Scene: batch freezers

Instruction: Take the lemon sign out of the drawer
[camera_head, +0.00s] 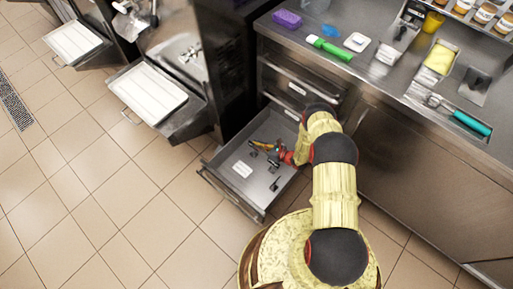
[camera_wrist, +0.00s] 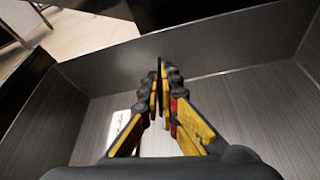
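The open drawer (camera_head: 222,190) is a grey metal tray below the counter. A small white card (camera_head: 242,169) with faint print lies on its floor, left of my gripper. It may be the lemon sign, but I cannot read it. In the wrist view the white card (camera_wrist: 120,122) is partly hidden behind the left finger. My gripper (camera_head: 258,147) is down in the drawer. Its fingertips (camera_wrist: 162,85) have come together. A thin dark sliver shows between them; I cannot tell whether it is a held thing or part of a finger.
A small dark object (camera_head: 275,185) lies on the drawer floor. The drawer walls (camera_wrist: 200,45) stand close around the gripper. A black cabinet stands at the left of the drawer. The counter (camera_head: 300,50) above holds a purple block (camera_head: 287,18) and a green tool (camera_head: 329,47).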

